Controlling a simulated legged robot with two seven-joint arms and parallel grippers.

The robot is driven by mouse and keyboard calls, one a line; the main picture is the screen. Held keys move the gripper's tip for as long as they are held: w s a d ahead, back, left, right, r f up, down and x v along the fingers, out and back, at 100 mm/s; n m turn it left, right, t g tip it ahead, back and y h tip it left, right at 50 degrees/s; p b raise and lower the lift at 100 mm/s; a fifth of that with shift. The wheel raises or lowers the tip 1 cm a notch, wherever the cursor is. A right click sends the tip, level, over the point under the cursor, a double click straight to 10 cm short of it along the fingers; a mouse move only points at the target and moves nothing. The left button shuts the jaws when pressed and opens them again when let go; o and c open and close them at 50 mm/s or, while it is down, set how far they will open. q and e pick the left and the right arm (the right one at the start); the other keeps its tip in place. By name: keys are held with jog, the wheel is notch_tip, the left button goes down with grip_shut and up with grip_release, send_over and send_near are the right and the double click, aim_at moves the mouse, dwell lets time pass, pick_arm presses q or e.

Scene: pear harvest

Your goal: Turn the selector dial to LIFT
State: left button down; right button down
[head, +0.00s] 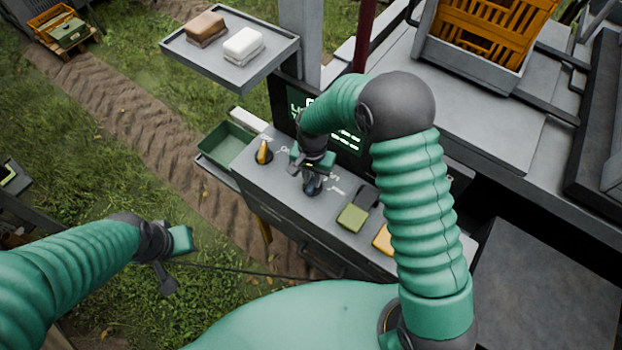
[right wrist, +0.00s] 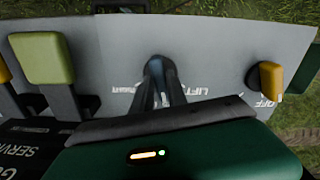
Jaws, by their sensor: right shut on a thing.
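The dark selector dial (head: 312,187) stands on the grey control panel (head: 285,185). In the right wrist view the dial (right wrist: 155,68) is at upper middle, with the white word LIFT (right wrist: 201,87) on the panel just right of it. Another label, partly hidden, lies to its left. My right gripper (head: 313,178) is over the dial and shut on it; its dark fingers also show in the right wrist view (right wrist: 163,92). Which way the dial points is hidden. My left gripper (head: 172,264) hangs at the left, away from the panel; its opening is unclear.
A yellow knob (head: 264,151) beside an OFF label stands left of the dial. A green lever or paddle (head: 353,217) and a yellow one (head: 383,239) are to its right. A green tray (head: 226,143) adjoins the panel. A screen is behind my right arm.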

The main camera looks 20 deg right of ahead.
jog(key=n, duration=0.4)
jog(key=shift+w+d+r, duration=0.15)
jog(key=shift+w, duration=0.15)
jog(key=n, duration=0.4)
jog(key=shift+n, duration=0.4)
jog(key=shift+b, duration=0.3)
jog(key=c, duration=1.6)
grip_release()
jog(key=shift+o, duration=1.4)
jog(key=shift+f, duration=0.2)
jog(key=shift+r, duration=0.1)
